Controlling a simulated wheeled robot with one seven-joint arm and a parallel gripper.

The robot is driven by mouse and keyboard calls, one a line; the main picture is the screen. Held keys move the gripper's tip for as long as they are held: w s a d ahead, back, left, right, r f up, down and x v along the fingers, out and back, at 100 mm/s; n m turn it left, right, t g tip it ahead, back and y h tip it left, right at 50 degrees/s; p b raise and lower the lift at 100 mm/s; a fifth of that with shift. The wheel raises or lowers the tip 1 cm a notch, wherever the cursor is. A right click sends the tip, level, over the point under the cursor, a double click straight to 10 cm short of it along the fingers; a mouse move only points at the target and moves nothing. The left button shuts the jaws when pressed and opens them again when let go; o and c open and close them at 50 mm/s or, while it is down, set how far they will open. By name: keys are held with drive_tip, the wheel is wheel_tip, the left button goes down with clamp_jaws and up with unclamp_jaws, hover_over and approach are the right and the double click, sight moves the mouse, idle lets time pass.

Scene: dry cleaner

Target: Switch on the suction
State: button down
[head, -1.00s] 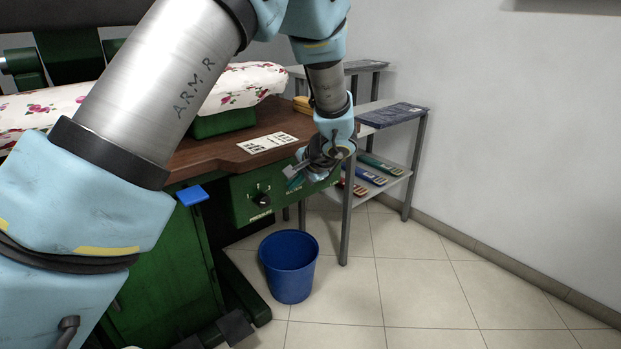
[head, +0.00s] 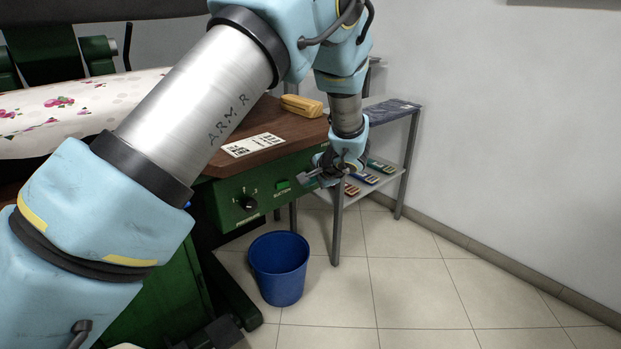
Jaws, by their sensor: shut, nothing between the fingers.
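The green control panel (head: 232,207) is on the front of the pressing table, under the brown board. It carries a black rotary knob (head: 248,203) with white marks around it. The switch is in plain view, and I cannot tell whether the fingertips touch the panel.
A printed card (head: 253,145) and a yellow object (head: 302,106) lie on the brown board (head: 285,125). A blue bucket (head: 279,268) stands on the floor below. A grey shelf rack (head: 412,150) stands close behind my gripper. The tiled floor to the right is clear.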

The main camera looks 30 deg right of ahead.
sight(289, 181)
drive_tip(key=shift+w+a+f+p, duration=0.1)
drive_tip(key=shift+w+f+p, duration=0.15)
drive_tip(key=shift+w+f, duration=0.75)
drive_tip(key=shift+w+f+p, duration=0.2)
drive_tip(key=shift+w+f, duration=0.05)
drive_tip(key=shift+w, duration=1.45)
drive_tip(key=shift+w+a+f+p, duration=0.1)
drive_tip(key=shift+w+f+p, duration=0.15)
drive_tip(key=shift+w+f, duration=0.75)
drive_tip(key=shift+w+r, duration=0.35)
drive_tip(key=shift+w+d+n+y, duration=0.2)
drive_tip(key=shift+w+n+y, duration=0.35)
drive_tip(key=shift+n, duration=0.15)
drive_tip(key=shift+s+a, duration=0.2)
drive_tip(key=shift+s+a+b, duration=0.3)
drive_tip(key=shift+a+b, duration=0.2)
drive_tip(key=shift+b, duration=0.05)
